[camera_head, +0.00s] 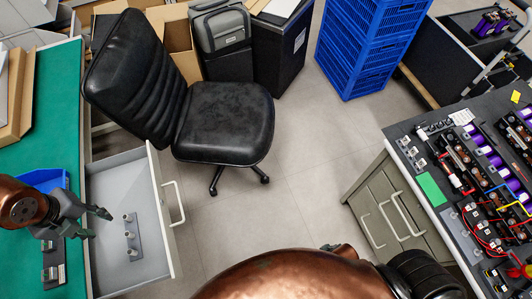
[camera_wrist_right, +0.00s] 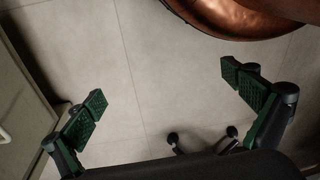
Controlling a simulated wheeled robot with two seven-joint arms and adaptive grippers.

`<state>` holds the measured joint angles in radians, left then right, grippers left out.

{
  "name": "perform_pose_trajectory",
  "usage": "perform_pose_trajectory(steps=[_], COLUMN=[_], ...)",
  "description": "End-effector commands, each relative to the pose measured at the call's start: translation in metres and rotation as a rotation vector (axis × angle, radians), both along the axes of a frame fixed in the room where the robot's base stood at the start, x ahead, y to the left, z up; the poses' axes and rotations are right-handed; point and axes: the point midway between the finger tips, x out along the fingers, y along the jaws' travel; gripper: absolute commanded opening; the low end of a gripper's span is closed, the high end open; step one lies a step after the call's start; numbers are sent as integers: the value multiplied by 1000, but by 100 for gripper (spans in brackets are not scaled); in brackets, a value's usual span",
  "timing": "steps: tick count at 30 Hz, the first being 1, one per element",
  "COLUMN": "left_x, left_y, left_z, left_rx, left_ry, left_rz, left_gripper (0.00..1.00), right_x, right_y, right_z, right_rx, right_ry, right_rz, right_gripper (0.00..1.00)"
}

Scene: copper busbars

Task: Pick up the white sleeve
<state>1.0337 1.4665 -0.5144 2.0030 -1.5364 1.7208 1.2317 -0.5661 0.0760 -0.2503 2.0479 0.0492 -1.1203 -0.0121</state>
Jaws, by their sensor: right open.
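I cannot tell which one is the white sleeve. My left gripper (camera_head: 98,222) is over the drawer's left side, just left of the holder, with its fingers apart and nothing between them. My right gripper (camera_wrist_right: 168,108) shows in the right wrist view with green-padded fingers wide apart. It is empty above the floor; its fingers are not visible in the head view.
A green-topped bench (camera_head: 62,100) with a blue bin (camera_head: 42,180) is at left. A black chair (camera_head: 225,120) stands behind the drawer. Blue crates (camera_head: 365,50) stand at the back. A dark workbench (camera_head: 440,205) with busbar parts is at right. The middle floor (camera_head: 310,190) is clear.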

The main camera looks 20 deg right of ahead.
Motion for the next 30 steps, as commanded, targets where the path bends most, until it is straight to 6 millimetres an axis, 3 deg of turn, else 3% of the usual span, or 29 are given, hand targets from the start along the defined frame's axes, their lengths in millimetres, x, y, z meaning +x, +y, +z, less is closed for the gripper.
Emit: perform_pose_trajectory(steps=[1,6,9,14,30], left_x=[6,11,13,13,10], left_y=[0,0,0,0,0], left_z=[-41,-88,-100,-104,-145], left_rx=[0,0,0,0,1], left_ry=[32,71,81,84,88], left_rz=[0,0,0,-1,-1], left_gripper=[35,35,35,35,35], right_x=[-2,4,5,7,38], right_y=[1,4,5,6,31], right_z=[-6,21,32,40,1], right_rx=[7,21,26,30,99], right_ry=[12,17,18,13,-125], right_rz=[-3,-7,-8,-8,-12], right_gripper=[100,100,100,100,100])
